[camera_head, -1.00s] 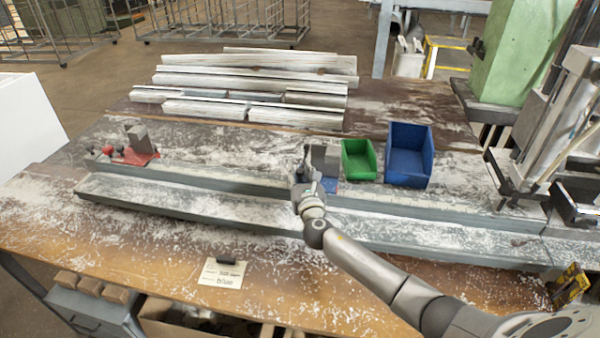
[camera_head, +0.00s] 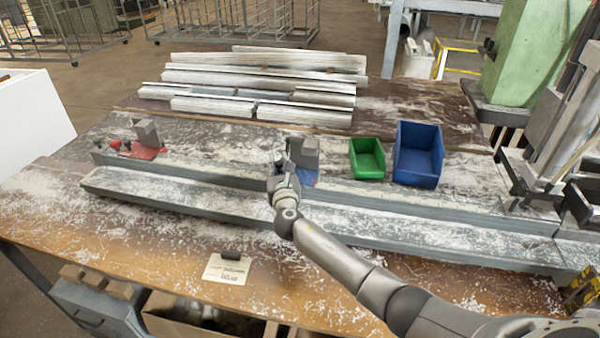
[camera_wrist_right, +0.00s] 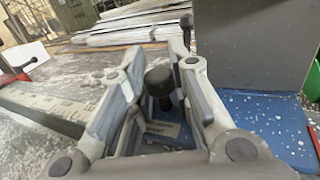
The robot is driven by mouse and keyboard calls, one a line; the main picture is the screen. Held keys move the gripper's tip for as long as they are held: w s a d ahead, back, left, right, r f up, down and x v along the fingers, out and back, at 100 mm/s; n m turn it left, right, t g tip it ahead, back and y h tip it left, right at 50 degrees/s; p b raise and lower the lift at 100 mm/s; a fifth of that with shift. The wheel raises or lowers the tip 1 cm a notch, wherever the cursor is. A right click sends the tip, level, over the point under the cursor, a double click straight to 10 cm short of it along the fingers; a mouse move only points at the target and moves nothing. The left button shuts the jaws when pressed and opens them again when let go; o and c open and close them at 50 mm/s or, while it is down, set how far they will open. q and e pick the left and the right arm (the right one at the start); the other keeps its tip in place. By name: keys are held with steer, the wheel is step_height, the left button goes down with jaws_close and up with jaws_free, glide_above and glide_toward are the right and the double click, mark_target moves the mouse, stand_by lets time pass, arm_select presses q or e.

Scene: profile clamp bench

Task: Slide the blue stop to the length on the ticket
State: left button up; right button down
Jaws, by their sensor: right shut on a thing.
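The blue stop (camera_head: 308,178), a blue base with a grey upright block, sits on the long rail (camera_head: 230,180) left of the green bin. My right gripper (camera_head: 283,172) is at the left side of this block. In the right wrist view, its fingers (camera_wrist_right: 160,85) are closed around a black knob (camera_wrist_right: 160,78) on the blue stop's base (camera_wrist_right: 268,115). A red stop (camera_head: 147,152) with a grey block sits near the rail's left end. The ticket (camera_head: 227,269) lies at the bench's front edge; its writing is too small to read. My left gripper is out of view.
A green bin (camera_head: 367,158) and a blue bin (camera_head: 418,154) stand behind the rail, right of the blue stop. Several profiles (camera_head: 262,75) lie at the back. A machine (camera_head: 560,120) stands at the right. The rail between the stops looks clear.

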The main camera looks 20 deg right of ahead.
steer(key=shift+w+a, duration=0.65)
steer(key=shift+a, duration=0.2)
steer(key=shift+r, duration=0.1)
steer(key=shift+d, duration=0.1)
steer(key=c, duration=1.5)
jaws_free()
steer(key=shift+c, duration=0.2)
steer(key=shift+s, duration=0.1)
steer(key=shift+s, duration=0.1)
steer(key=v, duration=1.1)
steer(key=shift+s, duration=0.4)
steer(key=shift+c, duration=0.3)
